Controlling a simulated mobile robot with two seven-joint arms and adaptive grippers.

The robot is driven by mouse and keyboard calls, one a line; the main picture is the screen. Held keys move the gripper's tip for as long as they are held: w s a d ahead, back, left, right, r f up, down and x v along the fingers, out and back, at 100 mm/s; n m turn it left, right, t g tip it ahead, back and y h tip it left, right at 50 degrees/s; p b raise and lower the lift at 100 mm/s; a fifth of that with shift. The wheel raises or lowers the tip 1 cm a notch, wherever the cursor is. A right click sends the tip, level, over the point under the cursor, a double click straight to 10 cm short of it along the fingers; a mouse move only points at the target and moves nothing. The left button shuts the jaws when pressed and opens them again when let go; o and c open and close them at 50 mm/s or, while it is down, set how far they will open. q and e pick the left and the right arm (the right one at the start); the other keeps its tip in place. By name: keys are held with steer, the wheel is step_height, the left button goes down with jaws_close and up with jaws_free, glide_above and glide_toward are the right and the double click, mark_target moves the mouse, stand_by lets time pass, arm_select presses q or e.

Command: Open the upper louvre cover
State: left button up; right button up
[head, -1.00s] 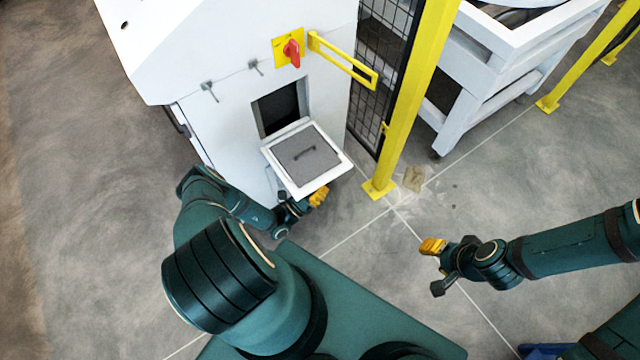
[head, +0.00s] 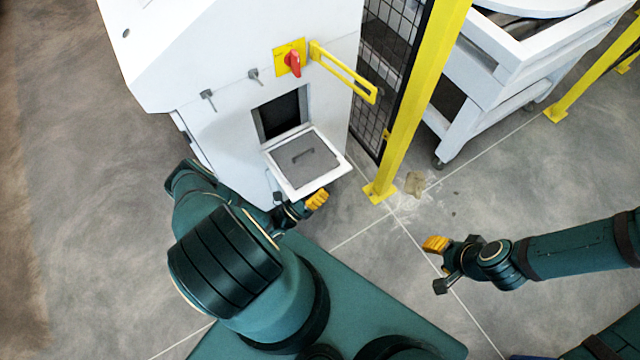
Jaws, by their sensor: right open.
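A white-framed cover with a grey panel and a dark handle (head: 306,162) is swung down and outward from a dark square opening (head: 281,113) in the white cabinet. It looks to be the louvre cover; no slats can be made out. My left gripper (head: 316,200), with yellow fingertips, is just below the cover's lower edge, partly hidden behind it. Whether it touches the cover, and whether its jaws are open, I cannot tell. My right gripper (head: 436,245) is open and empty, well to the right of the cover above the floor.
The white cabinet (head: 225,65) carries a red switch (head: 292,63) on a yellow plate, a yellow slotted bar (head: 342,72) and two small latches. A yellow post (head: 415,105) and mesh fence stand to its right. The floor between my grippers is clear.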

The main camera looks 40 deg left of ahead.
stand_by(0.4)
arm_select(q)
steer(key=b+v, duration=0.2)
steer(key=v, duration=1.4)
steer(key=shift+b, duration=0.35)
stand_by(0.7)
stand_by(0.5)
steer(key=v, duration=1.2)
steer(key=shift+r, duration=0.1)
